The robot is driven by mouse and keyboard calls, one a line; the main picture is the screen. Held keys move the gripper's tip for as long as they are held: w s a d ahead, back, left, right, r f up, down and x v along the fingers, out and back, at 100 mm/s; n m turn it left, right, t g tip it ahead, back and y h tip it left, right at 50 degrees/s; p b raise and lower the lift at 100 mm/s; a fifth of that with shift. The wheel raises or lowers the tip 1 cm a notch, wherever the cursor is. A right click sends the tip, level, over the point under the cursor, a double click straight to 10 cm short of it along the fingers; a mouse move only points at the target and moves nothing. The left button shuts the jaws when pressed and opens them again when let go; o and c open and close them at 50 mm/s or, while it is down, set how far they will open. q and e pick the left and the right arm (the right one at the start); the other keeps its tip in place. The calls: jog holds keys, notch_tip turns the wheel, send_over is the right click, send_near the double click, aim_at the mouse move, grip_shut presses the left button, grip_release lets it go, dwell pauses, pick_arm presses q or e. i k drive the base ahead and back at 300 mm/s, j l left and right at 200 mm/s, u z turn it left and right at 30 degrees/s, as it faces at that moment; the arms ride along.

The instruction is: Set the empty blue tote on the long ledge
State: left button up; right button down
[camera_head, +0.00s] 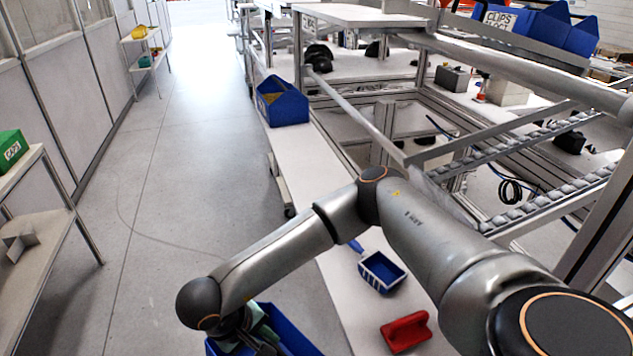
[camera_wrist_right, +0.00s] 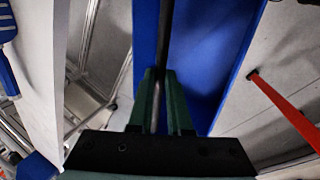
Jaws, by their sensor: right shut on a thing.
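The blue tote (camera_head: 292,335) is at the bottom of the head view, left of the long ledge, partly cut off by the frame edge. My right gripper (camera_head: 250,338) is over its near left part. The inside of the tote is mostly hidden. The long white ledge (camera_head: 322,180) runs from the back toward the front; it also shows at left in the wrist view (camera_wrist_right: 38,60). My left gripper is not in view.
On the ledge are a blue bin (camera_head: 288,110) at the far end, a blue scoop (camera_head: 381,272) and a red object (camera_head: 405,331). White ledge surface is bare between bin and scoop. A rack with rollers (camera_head: 545,185) stands right; a shelf (camera_head: 45,235) stands left.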

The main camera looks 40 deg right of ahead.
aim_at(315, 172)
jog(key=i+j+z, duration=0.1)
jog(key=i+z, duration=0.35)
jog(key=i, duration=0.65)
jog(key=i+l+u, duration=0.15)
jog(key=i, duration=0.35)
jog(key=i+l+u, duration=0.2)
jog(key=i, duration=0.25)
jog(key=i+u, duration=0.35)
jog(key=u, duration=0.15)
jog(key=i+l+u, duration=0.15)
jog(key=i+u, duration=0.15)
jog(key=u, duration=0.2)
jog(key=i+j+z, duration=0.1)
jog(key=i+j, duration=0.35)
jog(key=i, duration=0.2)
jog(key=z, duration=0.45)
jog(key=j+z, duration=0.1)
jog(key=z, duration=0.35)
jog(key=j+z, duration=0.1)
jog(key=z, duration=0.75)
jog(key=j+z, duration=0.15)
jog(key=z, duration=0.3)
jog(key=j+z, duration=0.1)
jog(key=z, duration=0.8)
jog(key=j+z, duration=0.1)
jog(key=z, duration=0.35)
